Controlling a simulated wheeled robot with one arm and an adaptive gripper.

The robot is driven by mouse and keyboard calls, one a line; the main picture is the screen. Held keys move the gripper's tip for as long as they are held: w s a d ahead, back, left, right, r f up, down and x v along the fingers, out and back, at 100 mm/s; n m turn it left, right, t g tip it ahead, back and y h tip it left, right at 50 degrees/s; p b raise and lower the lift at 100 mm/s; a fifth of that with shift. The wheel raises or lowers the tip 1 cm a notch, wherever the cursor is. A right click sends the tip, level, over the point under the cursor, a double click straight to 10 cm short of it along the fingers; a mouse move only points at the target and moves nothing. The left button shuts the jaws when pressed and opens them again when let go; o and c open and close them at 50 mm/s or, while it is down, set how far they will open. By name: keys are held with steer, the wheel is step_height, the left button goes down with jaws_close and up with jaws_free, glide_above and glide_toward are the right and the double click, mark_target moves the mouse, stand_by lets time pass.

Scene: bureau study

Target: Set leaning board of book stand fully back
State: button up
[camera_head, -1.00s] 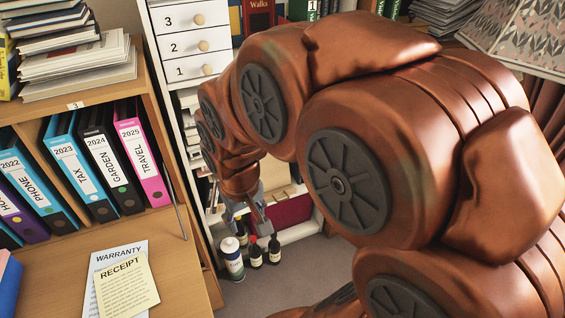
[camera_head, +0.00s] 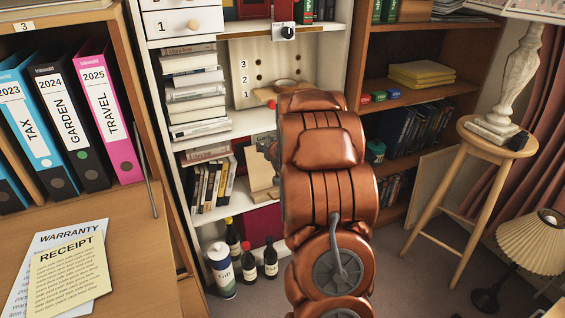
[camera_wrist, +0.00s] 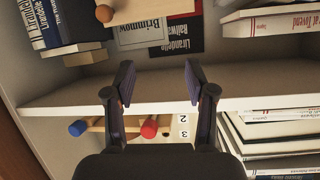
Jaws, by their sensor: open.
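A pale wooden board (camera_head: 258,168) stands on the lower shelf of the white bookcase, partly hidden by my arm; it may be the book stand's leaning board. In the wrist view, a wooden board with an orange-brown knob (camera_wrist: 104,13) shows at the top edge, mostly out of frame; I cannot tell its tilt. My gripper (camera_wrist: 160,82) is open and empty, its dark fingers apart in front of a white shelf edge. In the head view, my arm hides most of it. I see no contact with the board.
A pale panel (camera_head: 250,75) with holes and numbers stands on the shelf above. Red (camera_wrist: 150,127) and blue (camera_wrist: 77,128) ended wooden pegs are close to my gripper. Book stacks (camera_head: 190,90) flank the openings.

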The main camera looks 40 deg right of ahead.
steer(key=d+f+m+t+h+b, duration=0.1)
steer(key=d+f+t+b, duration=0.3)
steer(key=d+f+b, duration=0.45)
steer(key=shift+s+d+f+x, duration=0.1)
steer(key=shift+d+x, duration=0.1)
steer(key=shift+x, duration=1.05)
steer(key=shift+s+d+f+x, duration=0.1)
steer(key=shift+d+x, duration=0.05)
steer(key=shift+x, duration=1.15)
steer(key=shift+s+d+f+x, duration=0.1)
steer(key=shift+d+x, duration=0.1)
steer(key=shift+x, duration=1.05)
jaws_close()
